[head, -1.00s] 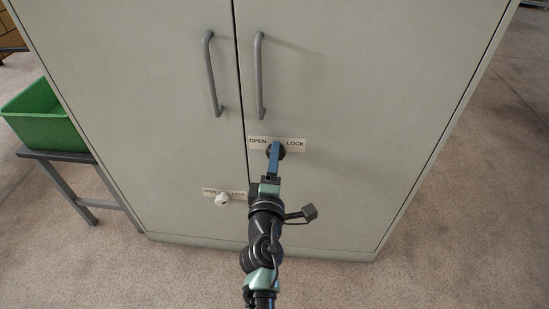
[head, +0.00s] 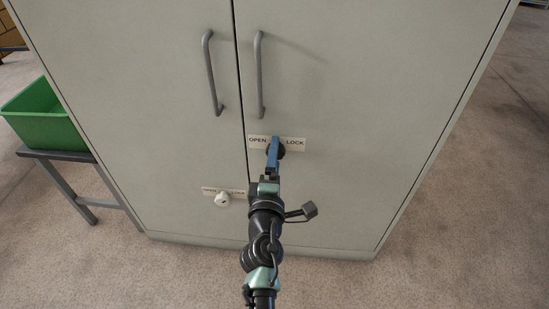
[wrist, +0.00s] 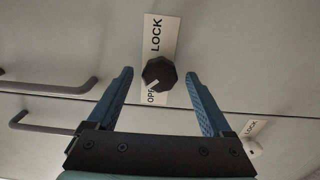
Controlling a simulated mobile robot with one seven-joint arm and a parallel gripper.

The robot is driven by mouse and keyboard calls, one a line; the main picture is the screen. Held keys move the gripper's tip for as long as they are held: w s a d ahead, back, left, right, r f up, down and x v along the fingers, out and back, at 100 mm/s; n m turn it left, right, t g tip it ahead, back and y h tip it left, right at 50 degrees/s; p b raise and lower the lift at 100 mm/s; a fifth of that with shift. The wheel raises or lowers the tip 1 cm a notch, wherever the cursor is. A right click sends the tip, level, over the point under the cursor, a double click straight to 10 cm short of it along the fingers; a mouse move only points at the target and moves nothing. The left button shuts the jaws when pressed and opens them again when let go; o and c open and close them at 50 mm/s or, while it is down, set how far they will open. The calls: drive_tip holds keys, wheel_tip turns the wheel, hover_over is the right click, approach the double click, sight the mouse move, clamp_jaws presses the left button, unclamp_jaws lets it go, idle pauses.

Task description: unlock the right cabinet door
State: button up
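The right cabinet door (head: 360,90) carries a dark faceted knob (head: 281,149) on a white OPEN/LOCK plate (head: 296,143). In the wrist view the knob (wrist: 159,73) has a white pointer mark on its lower left, toward the OPEN end of the plate (wrist: 165,30). My gripper (wrist: 159,74) is open, with a blue finger on each side of the knob and a visible gap to both. In the head view my gripper (head: 273,147) covers part of the knob.
Two grey bar handles, left (head: 212,75) and right (head: 259,75), flank the door seam above. A second, white knob (head: 222,199) with its own plate is on the left door (head: 150,110). A green bin (head: 42,117) stands on a low table (head: 62,156) at left.

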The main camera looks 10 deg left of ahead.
drive_tip(key=s, duration=1.3)
drive_tip(key=shift+p, duration=0.45)
drive_tip(key=w+d+r+m+t+h+p, duration=0.15)
drive_tip(key=r+m, duration=0.25)
drive_tip(key=r, duration=0.7)
drive_tip(key=d+r+m+t+h, duration=0.1)
drive_tip(key=d+r+m+t, duration=0.2)
drive_tip(key=r, duration=0.8)
drive_tip(key=w+d+r+m+h+p, duration=0.15)
drive_tip(key=r+m, duration=0.35)
drive_tip(key=r, duration=0.5)
drive_tip(key=s+r+m+t+y, duration=0.1)
drive_tip(key=s+r+m+t, duration=0.1)
drive_tip(key=s+r, duration=0.45)
drive_tip(key=s+a+r+m+t+y+p, duration=0.1)
drive_tip(key=s+r+m+y, duration=0.15)
drive_tip(key=r, duration=0.75)
drive_tip(key=s+r+m+t+y, duration=0.1)
drive_tip(key=s+r+m+t, duration=0.1)
drive_tip(key=s+r, duration=0.45)
wheel_tip(320, 180, up, 38)
drive_tip(key=w+p, duration=0.2)
drive_tip(key=p, duration=3.5)
drive_tip(key=shift+w+p, duration=0.3)
drive_tip(key=shift+p, duration=0.05)
drive_tip(key=shift+h, duration=0.25)
